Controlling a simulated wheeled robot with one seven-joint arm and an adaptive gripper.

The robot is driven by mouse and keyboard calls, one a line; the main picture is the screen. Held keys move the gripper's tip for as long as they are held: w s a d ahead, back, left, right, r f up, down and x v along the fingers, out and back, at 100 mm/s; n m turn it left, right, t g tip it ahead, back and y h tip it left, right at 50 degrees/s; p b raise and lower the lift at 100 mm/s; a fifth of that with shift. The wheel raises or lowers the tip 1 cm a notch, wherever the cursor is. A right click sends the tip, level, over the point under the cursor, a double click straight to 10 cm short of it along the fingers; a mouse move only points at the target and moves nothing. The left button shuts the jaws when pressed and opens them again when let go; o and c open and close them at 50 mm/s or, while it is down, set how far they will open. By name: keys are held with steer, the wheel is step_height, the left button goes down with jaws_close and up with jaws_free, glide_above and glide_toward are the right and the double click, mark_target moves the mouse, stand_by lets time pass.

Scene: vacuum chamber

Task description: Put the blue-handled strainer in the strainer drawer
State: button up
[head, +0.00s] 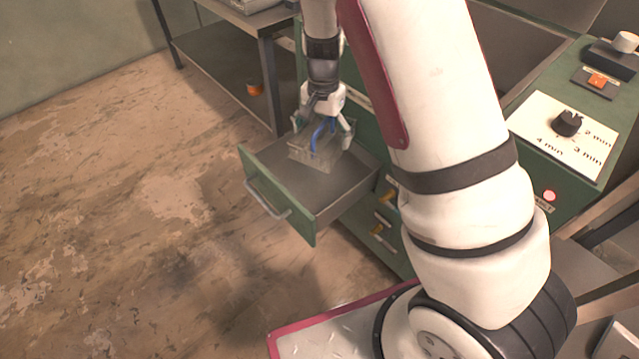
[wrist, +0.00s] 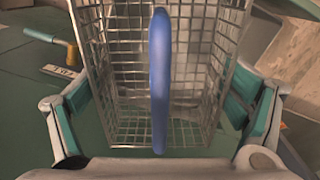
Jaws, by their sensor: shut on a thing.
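The blue-handled strainer (head: 309,153) is a wire mesh basket with a blue handle. My gripper (head: 322,128) is shut on its handle and holds it at the open green drawer (head: 336,193), over the drawer's back part. I cannot tell whether the basket touches the drawer floor. In the wrist view the blue handle (wrist: 159,80) stands upright in the picture between my fingers, with the mesh basket (wrist: 190,70) behind it. The drawer has a grey inside and a front handle (head: 266,199); its floor looks bare near the front.
The green cabinet (head: 372,150) holds the drawer, with yellow-handled fittings (head: 380,228) on its front. A dial (head: 567,122) marked in minutes sits on its top. A metal shelf table (head: 225,60) stands behind. The worn floor (head: 130,200) at left is clear.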

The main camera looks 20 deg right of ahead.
mark_target(320, 187)
steer(key=f+m+b, duration=0.1)
steer(key=f+b, duration=0.3)
steer(key=f, duration=0.2)
steer(key=w+f+m+b, duration=0.1)
steer(key=f+b, duration=0.4)
steer(key=f, duration=0.2)
steer(key=w+f+m+b, duration=0.1)
steer(key=f+m+b, duration=0.1)
steer(key=f+b, duration=0.2)
steer(key=shift+w+d+f, duration=0.1)
steer(key=shift+f, duration=0.7)
steer(key=shift+w+d+f, duration=0.1)
steer(key=shift+f, duration=0.65)
steer(key=shift+f+b, duration=0.1)
steer(key=shift+b, duration=0.2)
steer(key=shift+f, duration=0.1)
steer(key=o, duration=1)
steer(key=shift+o, duration=0.2)
